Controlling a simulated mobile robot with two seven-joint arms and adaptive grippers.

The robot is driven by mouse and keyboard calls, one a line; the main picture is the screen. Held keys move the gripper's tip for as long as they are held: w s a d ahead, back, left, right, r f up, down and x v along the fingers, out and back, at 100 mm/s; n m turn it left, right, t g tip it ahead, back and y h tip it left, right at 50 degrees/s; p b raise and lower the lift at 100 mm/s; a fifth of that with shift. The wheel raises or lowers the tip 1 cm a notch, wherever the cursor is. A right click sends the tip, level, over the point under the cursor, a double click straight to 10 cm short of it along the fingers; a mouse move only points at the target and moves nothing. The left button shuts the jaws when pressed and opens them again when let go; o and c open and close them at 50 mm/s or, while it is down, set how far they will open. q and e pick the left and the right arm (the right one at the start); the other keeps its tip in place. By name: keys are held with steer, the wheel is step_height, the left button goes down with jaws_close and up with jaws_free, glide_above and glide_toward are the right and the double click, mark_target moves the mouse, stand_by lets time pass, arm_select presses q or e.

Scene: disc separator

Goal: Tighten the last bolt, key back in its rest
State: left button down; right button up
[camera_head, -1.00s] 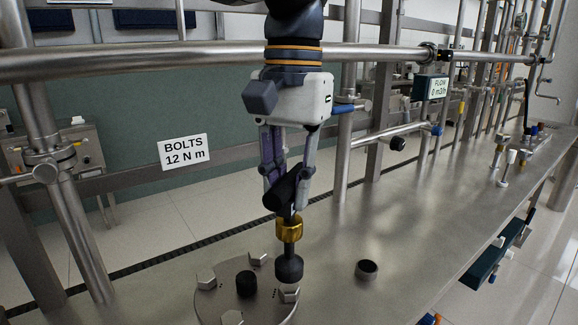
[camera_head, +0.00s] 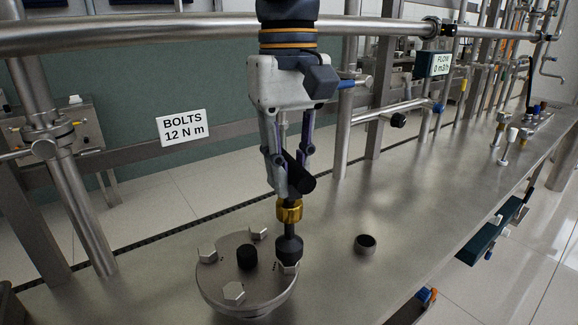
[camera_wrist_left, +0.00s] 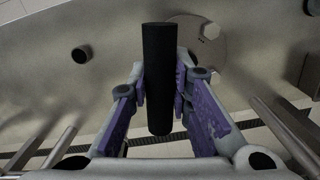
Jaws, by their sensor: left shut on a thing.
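My left gripper (camera_head: 287,180) points down and is shut on the black cross handle of the key (camera_head: 289,211), which has a gold collar and a dark socket at its foot. The key stands upright, its socket over the right-hand bolt (camera_head: 288,268) of the round steel cover (camera_head: 245,290) and mostly hiding it. In the left wrist view, the black handle (camera_wrist_left: 160,80) lies between the two fingers. The short dark ring (camera_head: 365,243) right of the cover looks like the key's rest and is empty.
A black knob (camera_head: 247,257) stands mid-cover. A sign (camera_head: 182,127) reads BOLTS 12 N m. A horizontal steel pipe (camera_head: 160,38) crosses behind my wrist. Small valves (camera_head: 505,140) stand at the far right. The steel bench (camera_head: 400,215) is clear around the ring.

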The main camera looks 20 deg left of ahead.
arm_select(q)
steer(key=shift+n, duration=0.3)
steer(key=shift+f, duration=0.15)
steer(key=shift+f, duration=0.8)
steer(key=shift+f, duration=0.45)
stand_by(0.3)
